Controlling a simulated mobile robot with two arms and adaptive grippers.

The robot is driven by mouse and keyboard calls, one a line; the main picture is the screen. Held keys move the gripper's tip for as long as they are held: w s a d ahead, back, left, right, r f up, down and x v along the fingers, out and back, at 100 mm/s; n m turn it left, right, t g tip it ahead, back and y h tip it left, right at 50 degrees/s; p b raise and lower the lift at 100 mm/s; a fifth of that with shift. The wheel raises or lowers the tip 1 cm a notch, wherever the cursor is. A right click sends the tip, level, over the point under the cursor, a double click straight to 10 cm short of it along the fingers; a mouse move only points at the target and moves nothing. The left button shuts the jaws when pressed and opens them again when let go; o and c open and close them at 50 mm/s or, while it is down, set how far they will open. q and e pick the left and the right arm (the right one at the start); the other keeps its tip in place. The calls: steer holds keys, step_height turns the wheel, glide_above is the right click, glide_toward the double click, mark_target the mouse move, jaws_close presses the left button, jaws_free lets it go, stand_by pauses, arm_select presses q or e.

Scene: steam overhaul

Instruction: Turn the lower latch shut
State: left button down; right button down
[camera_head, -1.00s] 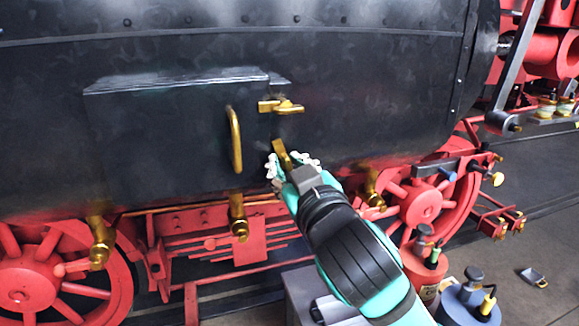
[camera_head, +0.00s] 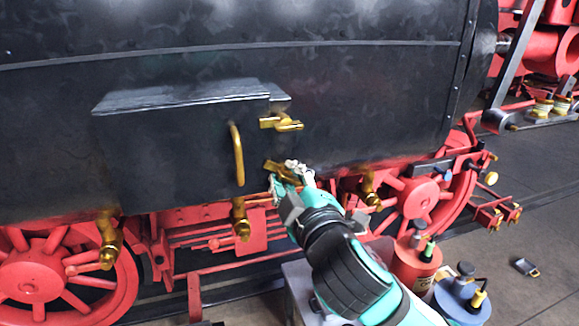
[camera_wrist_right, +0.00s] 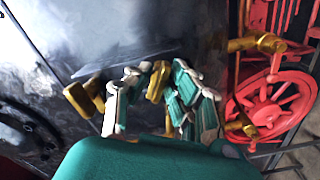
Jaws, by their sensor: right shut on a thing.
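The lower latch (camera_head: 277,171) is a brass lever at the right edge of the dark locker door (camera_head: 175,140). It lies tilted, its left end higher than its right. My right gripper (camera_head: 288,177) is shut on it, and its fingers hide much of the lever. In the right wrist view the brass lever (camera_wrist_right: 158,82) stands between the fingers of the right gripper (camera_wrist_right: 160,88). The upper latch (camera_head: 281,123) lies roughly level across the door's edge, above the gripper. My left gripper is not in view.
A brass handle (camera_head: 238,155) stands upright on the door, left of the latches. Brass fittings (camera_head: 241,220) and red wheels (camera_head: 418,203) lie below. A red can (camera_head: 414,265) and a blue can (camera_head: 461,299) stand near my right arm. The floor at right is mostly clear.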

steer(key=n+p, duration=0.2)
steer(key=n, duration=0.2)
steer(key=shift+r+p, duration=0.1)
steer(key=shift+p, duration=0.3)
steer(key=shift+n+p, duration=0.55)
steer(key=shift+n, duration=0.55)
steer(key=c, duration=1.4)
jaws_free()
steer(key=shift+w, duration=0.15)
steer(key=shift+c, duration=0.2)
steer(key=v, duration=0.7)
steer(key=shift+s, duration=0.25)
steer(key=shift+w, duration=0.1)
